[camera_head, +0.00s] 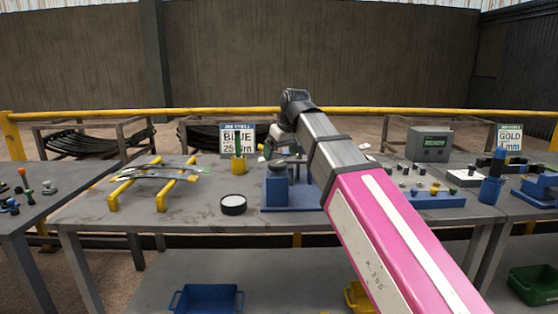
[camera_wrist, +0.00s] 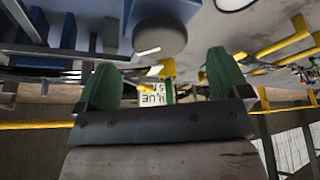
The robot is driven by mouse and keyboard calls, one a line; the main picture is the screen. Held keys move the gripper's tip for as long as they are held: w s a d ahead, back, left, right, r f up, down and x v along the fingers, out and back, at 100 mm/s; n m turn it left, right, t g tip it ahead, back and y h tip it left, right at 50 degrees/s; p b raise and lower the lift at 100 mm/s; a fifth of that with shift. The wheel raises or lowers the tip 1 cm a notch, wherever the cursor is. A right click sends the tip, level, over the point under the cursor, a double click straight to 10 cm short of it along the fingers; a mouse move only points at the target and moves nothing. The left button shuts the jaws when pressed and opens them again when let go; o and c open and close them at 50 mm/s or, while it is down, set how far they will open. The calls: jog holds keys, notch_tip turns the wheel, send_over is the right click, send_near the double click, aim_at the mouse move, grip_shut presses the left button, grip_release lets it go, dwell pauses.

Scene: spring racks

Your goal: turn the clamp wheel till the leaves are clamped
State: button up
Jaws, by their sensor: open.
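The blue clamp fixture (camera_head: 300,197) stands on the middle of the grey table. A dark grey round part (camera_head: 277,169), which looks like the clamp wheel, sits on its blue post; it also shows in the wrist view as a grey disc (camera_wrist: 160,38). My gripper (camera_head: 268,150) is above the fixture in the head view. In the wrist view my gripper (camera_wrist: 164,78) has its green fingers spread wide, with nothing between them. The disc appears apart from the fingers. Thin metal leaves (camera_head: 160,172) lie across yellow stands to the left. My arm hides part of the fixture.
A black-rimmed white round object (camera_head: 233,204) lies left of the fixture. A grey box (camera_head: 429,145) and a blue tray of small parts (camera_head: 425,199) are to the right. The table's front left is clear.

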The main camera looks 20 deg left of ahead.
jog(key=v, duration=0.6)
jog(key=shift+r, duration=0.25)
jog(key=shift+s+d, duration=0.1)
